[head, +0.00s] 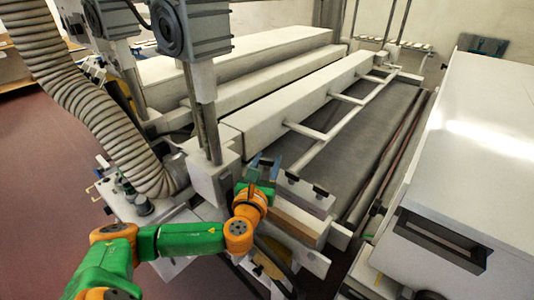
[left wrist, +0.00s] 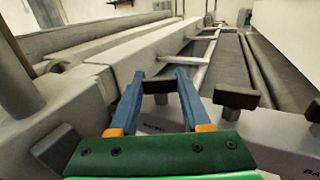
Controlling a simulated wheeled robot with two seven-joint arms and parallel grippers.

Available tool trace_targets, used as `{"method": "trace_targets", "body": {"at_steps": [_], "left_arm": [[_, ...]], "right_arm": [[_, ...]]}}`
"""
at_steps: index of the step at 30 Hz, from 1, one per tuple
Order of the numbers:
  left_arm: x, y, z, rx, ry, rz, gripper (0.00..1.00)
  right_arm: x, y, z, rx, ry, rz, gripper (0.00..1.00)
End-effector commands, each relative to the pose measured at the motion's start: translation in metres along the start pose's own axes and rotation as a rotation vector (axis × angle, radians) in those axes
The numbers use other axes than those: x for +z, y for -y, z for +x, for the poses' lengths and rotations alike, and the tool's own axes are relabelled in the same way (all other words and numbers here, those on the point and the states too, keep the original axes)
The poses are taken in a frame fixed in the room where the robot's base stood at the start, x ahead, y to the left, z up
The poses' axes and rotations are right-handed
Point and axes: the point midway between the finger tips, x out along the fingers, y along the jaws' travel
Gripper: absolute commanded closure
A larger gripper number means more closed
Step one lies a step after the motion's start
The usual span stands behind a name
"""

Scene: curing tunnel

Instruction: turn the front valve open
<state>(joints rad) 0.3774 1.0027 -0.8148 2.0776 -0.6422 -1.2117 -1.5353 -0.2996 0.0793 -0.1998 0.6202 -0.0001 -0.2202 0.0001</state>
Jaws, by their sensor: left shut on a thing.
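My left gripper (head: 265,162) has its blue fingers at the near end of the long grey machine. In the left wrist view its two fingers (left wrist: 167,76) stand on either side of a small black handle (left wrist: 158,87), which I take for the front valve's. The gripper is shut on this handle. The fingers hide part of it, and I cannot tell how far it is turned. Similar black handles sit on the pale end panel, one right of the gripper (head: 293,175) and one farther right (head: 320,190). My right gripper is not in view.
A large white cabinet (head: 485,120) stands at the right. A ribbed grey hose (head: 90,100) and a grey upright post (head: 205,110) are left of the gripper. A dark conveyor bed (head: 375,120) with pale rails runs away behind it. Red floor shows at far left.

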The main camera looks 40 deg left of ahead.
Motion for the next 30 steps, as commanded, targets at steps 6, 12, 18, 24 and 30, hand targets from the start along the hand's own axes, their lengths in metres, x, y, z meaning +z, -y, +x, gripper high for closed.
{"method": "trace_targets", "body": {"at_steps": [6,12,18,24,30], "left_arm": [[0.003,0.001,0.000,0.123,0.003,-0.003,1.00],[0.002,0.000,0.000,0.193,0.005,-0.001,1.00],[0.002,-0.001,0.001,0.221,0.005,0.000,1.00],[0.002,-0.001,0.001,0.224,0.007,0.001,1.00],[0.002,-0.001,0.001,0.223,0.008,0.000,0.45]], "right_arm": [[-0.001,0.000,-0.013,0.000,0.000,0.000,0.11],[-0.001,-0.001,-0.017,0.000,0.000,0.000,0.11],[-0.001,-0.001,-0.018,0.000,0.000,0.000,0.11],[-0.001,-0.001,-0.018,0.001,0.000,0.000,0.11],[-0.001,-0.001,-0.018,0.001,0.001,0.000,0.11]]}}
